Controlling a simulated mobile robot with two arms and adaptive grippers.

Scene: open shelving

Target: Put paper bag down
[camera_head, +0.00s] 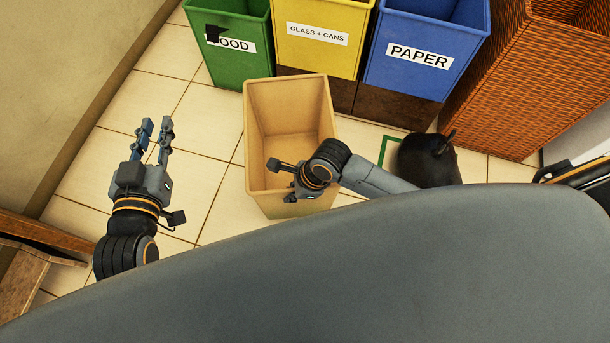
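The paper bag (286,102) is a tan, open-topped, box-like bag standing upright in the middle of the view. It looks empty, and whether its base rests on the floor is hard to see. My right gripper (281,178) is over the near part of the bag's opening, by its near rim. Its fingers are partly hidden by the viewing angle, so I cannot tell if they grip the rim. My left gripper (155,138) is apart from the bag, to its left, with two fingers separated and nothing between them.
Green food (228,72), yellow glass and cans (317,57) and blue paper (415,79) bins stand behind the bag. A woven brown basket (515,95) is at right. A dark object (426,160) sits right of the bag. Tiled floor (150,95) is clear at left.

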